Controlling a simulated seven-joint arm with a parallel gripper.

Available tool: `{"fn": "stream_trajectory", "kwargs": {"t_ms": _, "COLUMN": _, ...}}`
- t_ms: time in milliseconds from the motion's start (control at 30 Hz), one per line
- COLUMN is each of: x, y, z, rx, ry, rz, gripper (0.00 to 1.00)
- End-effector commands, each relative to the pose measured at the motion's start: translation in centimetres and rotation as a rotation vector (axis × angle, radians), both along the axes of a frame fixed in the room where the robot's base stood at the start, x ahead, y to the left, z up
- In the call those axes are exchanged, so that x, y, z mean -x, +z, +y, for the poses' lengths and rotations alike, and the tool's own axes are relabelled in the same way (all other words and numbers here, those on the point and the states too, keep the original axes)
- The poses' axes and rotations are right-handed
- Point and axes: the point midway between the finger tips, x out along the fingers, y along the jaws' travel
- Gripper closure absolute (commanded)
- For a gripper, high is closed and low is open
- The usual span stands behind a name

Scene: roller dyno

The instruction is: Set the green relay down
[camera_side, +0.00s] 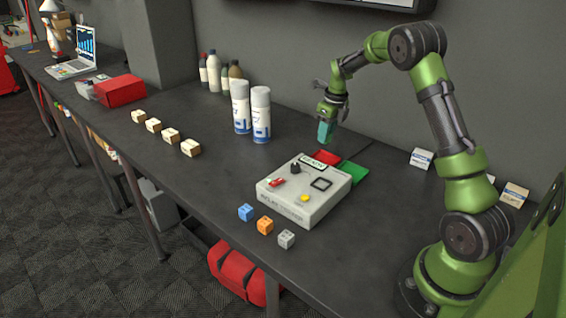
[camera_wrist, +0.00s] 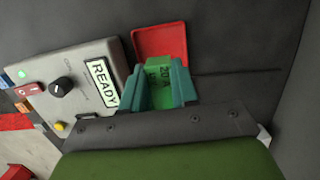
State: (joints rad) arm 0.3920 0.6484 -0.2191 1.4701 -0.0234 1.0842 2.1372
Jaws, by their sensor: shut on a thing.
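My gripper (camera_side: 325,131) is raised above the bench behind the relay tester, pointing down. In the wrist view its teal fingers (camera_wrist: 161,88) are shut on the green relay (camera_wrist: 158,70), which has dark markings on its face. In the side view the relay cannot be told apart from the fingers. Below lie a red tray (camera_side: 326,157) and a green tray (camera_side: 355,172), side by side behind the tester. In the wrist view the red tray (camera_wrist: 160,32) shows beyond the relay; the fingers and gripper body cover most of the green tray. The relay appears clear of both.
The grey relay tester (camera_side: 328,200) has a knob, and its display reads READY (camera_wrist: 102,82). Blue (camera_side: 246,212), orange (camera_side: 265,225) and grey (camera_side: 286,239) relays stand in front of it. Two spray cans (camera_side: 261,115) stand to the left. Small boxes (camera_side: 421,158) sit near the wall.

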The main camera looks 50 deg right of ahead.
Motion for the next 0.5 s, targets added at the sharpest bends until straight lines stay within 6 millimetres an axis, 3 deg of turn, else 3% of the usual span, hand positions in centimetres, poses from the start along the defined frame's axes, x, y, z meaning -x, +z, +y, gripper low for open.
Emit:
{"fn": "stream_trajectory", "kwargs": {"t_ms": 100, "x": 0.0, "y": -2.1, "z": 0.0, "rx": -0.001, "ry": -0.002, "rz": 0.001, "gripper": 1.00}}
{"fn": "stream_trajectory", "kwargs": {"t_ms": 500, "x": 0.0, "y": -6.6, "z": 0.0, "rx": -0.001, "ry": -0.003, "rz": 0.000, "gripper": 1.00}}
